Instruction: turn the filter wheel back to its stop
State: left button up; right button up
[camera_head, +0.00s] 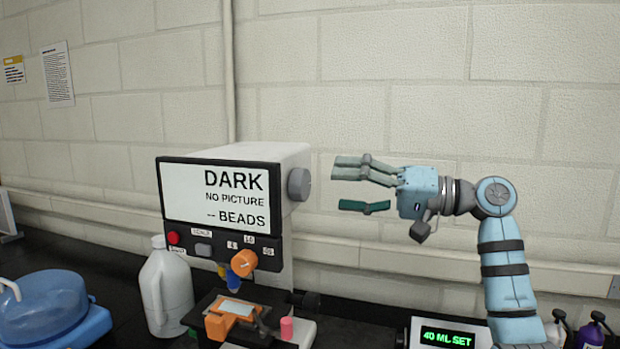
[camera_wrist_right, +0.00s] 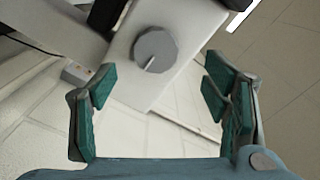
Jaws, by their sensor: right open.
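A grey round wheel (camera_head: 299,184) sticks out of the right side of a white machine (camera_head: 262,153); it looks like the filter wheel, though I read no label on it. In the right wrist view the wheel (camera_wrist_right: 156,46) has a faceted rim and a pale pointer line towards its lower edge. The machine's screen (camera_head: 215,195) reads "DARK NO PICTURE -- BEADS". My right gripper (camera_head: 345,187) is open and empty, just right of the wheel and apart from it. In the wrist view its fingers (camera_wrist_right: 158,90) stand wide, with the wheel ahead between them. My left gripper is out of view.
An orange disc (camera_head: 244,263) sits under the machine's front, above a stage with an orange block (camera_head: 219,326). A white jug (camera_head: 166,290) and a blue tub (camera_head: 50,315) stand left. A "40 ML SET" display (camera_head: 447,338) stands front right. Air around the gripper is clear.

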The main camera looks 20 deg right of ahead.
aim_at(307, 186)
jog(key=x, duration=0.3)
jog(key=p+x, duration=0.1)
jog(key=x, duration=0.2)
jog(key=shift+w+f, duration=0.1)
jog(key=shift+w, duration=0.4)
jog(key=shift+w+a, duration=0.15)
jog(key=shift+a, duration=0.3)
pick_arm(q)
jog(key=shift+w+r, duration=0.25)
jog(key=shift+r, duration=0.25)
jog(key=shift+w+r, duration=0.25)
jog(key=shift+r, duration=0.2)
pick_arm(e)
jog(key=shift+c, duration=0.3)
jog(key=c, duration=1.1)
